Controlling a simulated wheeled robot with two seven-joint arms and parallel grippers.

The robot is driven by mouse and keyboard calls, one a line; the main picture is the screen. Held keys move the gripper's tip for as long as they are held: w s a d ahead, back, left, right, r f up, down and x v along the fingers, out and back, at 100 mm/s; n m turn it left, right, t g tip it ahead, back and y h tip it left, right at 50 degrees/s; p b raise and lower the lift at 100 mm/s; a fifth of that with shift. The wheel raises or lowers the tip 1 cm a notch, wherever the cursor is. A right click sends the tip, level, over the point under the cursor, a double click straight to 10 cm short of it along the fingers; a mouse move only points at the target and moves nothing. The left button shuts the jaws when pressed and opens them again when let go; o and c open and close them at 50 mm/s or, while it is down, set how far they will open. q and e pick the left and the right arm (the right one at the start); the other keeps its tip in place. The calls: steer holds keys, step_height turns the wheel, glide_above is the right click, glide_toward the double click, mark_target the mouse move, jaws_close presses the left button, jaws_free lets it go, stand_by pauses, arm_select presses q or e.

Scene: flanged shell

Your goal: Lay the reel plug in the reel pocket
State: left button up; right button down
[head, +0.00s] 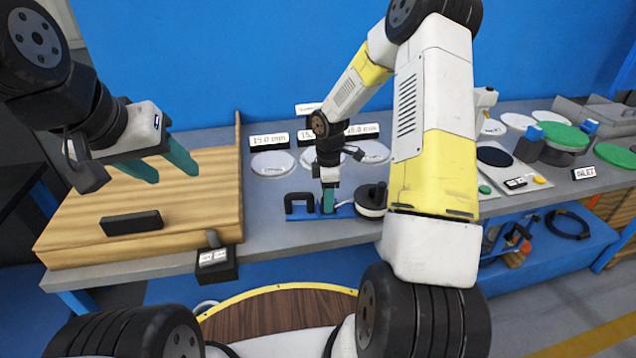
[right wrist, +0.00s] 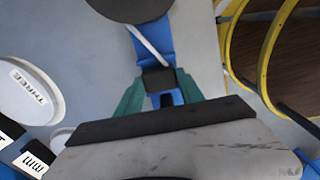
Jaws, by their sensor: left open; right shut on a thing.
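My right gripper (head: 328,207) is shut on a black block (right wrist: 158,78) on a blue bar (head: 342,211) at the front of the grey bench. In the right wrist view the teal fingers stand on both sides of the block. A black arch-shaped handle (head: 301,202) stands at the bar's left end. A black round piece with a knob (head: 372,197), on a white disc, is at its right end. I cannot tell which part is the reel plug, or make out the reel pocket. My left gripper (head: 172,176) is open and empty above the wooden board.
The wooden board (head: 75,215) has a raised right edge and bears a black block (head: 131,222). White discs (head: 272,164) lie behind the bar by size labels. A green disc (head: 565,136) and a labelled pad (head: 512,168) are at right. A black labelled box (head: 215,262) is at the front edge.

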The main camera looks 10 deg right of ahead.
steer(key=shift+f, duration=0.25)
steer(key=c, duration=0.7)
jaws_free()
steer(key=shift+c, duration=0.2)
step_height(320, 180, up, 12)
steer(key=s+r+m+t, duration=0.3)
steer(key=s+r+m, duration=0.4)
steer(key=s+r, duration=0.5)
steer(key=s+a+r+m+t+y, duration=0.1)
steer(key=s+r+m, duration=0.3)
steer(key=s, duration=0.2)
steer(key=s+a+r+m+t+y, duration=0.1)
steer(key=s+r+m+t, duration=0.1)
steer(key=s+m, duration=0.3)
steer(key=shift+v, duration=1.1)
steer(key=shift+s+a, duration=0.1)
steer(key=shift+a, duration=0.2)
